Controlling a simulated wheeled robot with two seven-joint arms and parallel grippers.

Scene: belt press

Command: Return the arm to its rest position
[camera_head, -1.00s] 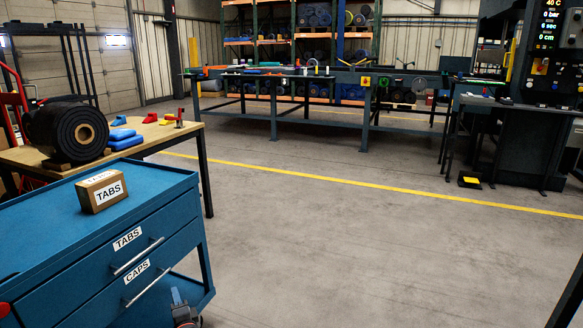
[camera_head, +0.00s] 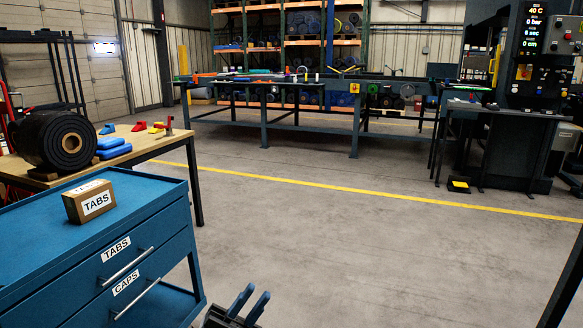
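My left gripper (camera_head: 245,299) shows at the bottom edge, to the right of the blue cart. Its two blue-grey fingers point up and stand apart, with nothing seen between them. It is apart from the cart in the picture. Most of its arm is outside the frame. My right gripper is not in view. The blue cart (camera_head: 150,190) has two closed drawers labelled TABS and CAPS. A small brown box labelled TABS (camera_head: 88,202) sits on its top.
Left, a wooden table (camera_head: 150,146) holds a black roll (camera_head: 45,130) and blue pieces (camera_head: 112,150). A long workbench (camera_head: 300,90) stands at the back. A press (camera_head: 510,80) with a lit display stands at the right. The middle floor is clear.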

